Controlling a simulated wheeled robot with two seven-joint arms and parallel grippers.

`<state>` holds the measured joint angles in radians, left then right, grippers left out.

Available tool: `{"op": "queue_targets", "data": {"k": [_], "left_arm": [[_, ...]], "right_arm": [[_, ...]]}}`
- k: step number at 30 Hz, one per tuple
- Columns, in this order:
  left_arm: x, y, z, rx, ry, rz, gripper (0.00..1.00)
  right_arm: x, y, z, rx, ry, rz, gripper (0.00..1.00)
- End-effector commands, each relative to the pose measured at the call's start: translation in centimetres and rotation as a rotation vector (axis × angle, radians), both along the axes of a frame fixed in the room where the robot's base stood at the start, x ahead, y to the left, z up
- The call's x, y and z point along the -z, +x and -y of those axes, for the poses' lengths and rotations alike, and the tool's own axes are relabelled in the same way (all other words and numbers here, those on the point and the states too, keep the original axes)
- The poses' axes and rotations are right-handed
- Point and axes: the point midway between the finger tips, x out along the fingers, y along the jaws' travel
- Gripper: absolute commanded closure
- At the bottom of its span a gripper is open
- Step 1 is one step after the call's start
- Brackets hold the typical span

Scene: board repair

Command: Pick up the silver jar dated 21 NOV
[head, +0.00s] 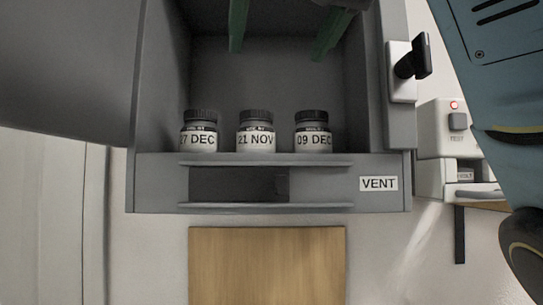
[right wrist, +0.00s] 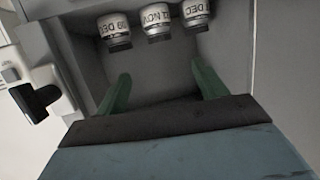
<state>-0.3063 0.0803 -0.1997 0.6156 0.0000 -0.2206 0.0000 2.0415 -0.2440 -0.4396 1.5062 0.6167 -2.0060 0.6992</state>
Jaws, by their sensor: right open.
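The jar dated 21 NOV (head: 256,138) stands upright in the middle of a row of three on the cabinet floor. It has a dark lid, a grey body and a white label. My right gripper (head: 278,54) is inside the cabinet, above and behind the jars in the head view. Its two green fingers are apart with nothing between them, as the right wrist view (right wrist: 160,70) also shows. My left gripper is not in view.
Similar jars stand close on both sides: 27 DEC (head: 199,138) at left and 09 DEC (head: 313,138) at right. The grey cabinet (head: 150,180) has side walls and an open door (head: 70,70) at left. A black latch handle (head: 412,60) sticks out at right. A wooden board (head: 267,265) lies below.

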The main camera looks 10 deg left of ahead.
Motion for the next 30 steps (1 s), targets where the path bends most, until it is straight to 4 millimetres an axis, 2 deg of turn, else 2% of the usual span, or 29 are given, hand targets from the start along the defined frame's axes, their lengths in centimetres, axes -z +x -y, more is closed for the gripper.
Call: {"op": "queue_targets", "data": {"k": [3,12,20,30], "left_arm": [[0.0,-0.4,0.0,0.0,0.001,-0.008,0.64],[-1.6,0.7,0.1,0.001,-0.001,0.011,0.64],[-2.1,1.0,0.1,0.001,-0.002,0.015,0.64],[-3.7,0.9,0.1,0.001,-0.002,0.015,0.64]], "right_arm": [[0.6,1.0,-0.4,0.001,-0.001,-0.005,0.29],[2.0,5.6,-2.8,0.002,0.0,-0.004,0.29],[2.8,7.4,-3.8,0.002,0.0,-0.003,0.29],[4.3,11.0,-5.8,0.003,0.0,-0.003,0.29]]}}
